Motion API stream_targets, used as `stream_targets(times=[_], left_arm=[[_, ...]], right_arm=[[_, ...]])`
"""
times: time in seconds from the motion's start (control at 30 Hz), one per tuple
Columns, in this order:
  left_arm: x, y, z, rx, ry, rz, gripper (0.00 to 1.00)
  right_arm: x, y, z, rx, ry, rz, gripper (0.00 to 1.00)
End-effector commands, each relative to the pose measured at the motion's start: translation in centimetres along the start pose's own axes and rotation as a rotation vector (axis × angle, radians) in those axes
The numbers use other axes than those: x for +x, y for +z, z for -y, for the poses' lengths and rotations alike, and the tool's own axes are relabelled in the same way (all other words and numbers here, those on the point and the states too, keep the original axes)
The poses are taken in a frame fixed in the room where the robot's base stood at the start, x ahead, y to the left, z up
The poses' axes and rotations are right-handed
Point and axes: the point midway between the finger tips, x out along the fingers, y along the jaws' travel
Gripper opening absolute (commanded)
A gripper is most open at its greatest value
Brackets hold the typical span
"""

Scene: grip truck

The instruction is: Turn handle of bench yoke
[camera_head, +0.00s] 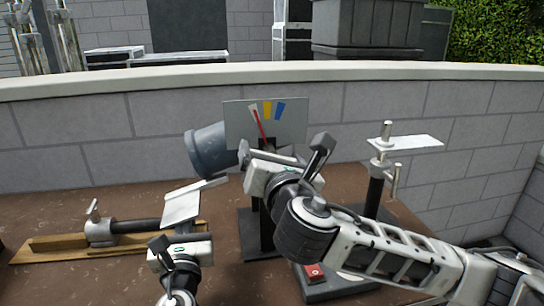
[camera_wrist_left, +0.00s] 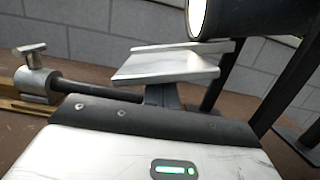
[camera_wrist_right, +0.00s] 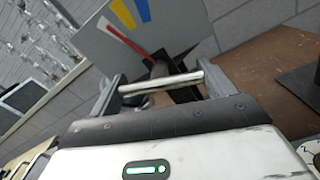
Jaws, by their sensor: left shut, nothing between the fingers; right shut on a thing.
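The bench yoke is a dark post on a flat base (camera_head: 265,245) with a blue-grey lamp drum (camera_head: 212,150) tilted to the left. Its grey dial plate (camera_head: 295,122) has white, yellow and blue marks. The red pointer (camera_head: 262,128), also in the right wrist view (camera_wrist_right: 127,40), leans left towards the white mark. My right gripper (camera_head: 270,158) is shut on the silver handle bar (camera_wrist_right: 160,83), which spans between its two fingers in front of the dial. My left gripper (camera_head: 185,236) is shut and empty, low and left of the post; its fingers (camera_wrist_left: 160,95) show in the left wrist view.
A silver plate (camera_head: 182,208) stands just beyond my left gripper. A clamp on a wooden board (camera_head: 60,248) lies at the left. A stand with a metal plate (camera_head: 412,143) and a base with a red switch (camera_head: 315,271) are at the right. A block wall (camera_head: 70,150) closes the back.

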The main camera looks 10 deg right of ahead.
Motion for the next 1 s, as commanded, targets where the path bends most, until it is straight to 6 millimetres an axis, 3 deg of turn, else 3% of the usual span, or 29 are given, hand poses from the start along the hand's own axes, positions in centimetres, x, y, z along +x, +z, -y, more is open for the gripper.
stream_targets(times=[1.0], left_arm=[[0.03, 0.04, -0.05, 0.0, 0.001, 0.001, 0.0]], right_arm=[[-0.06, -0.14, -0.02, 0.922, -0.002, -0.003, 0.59]])
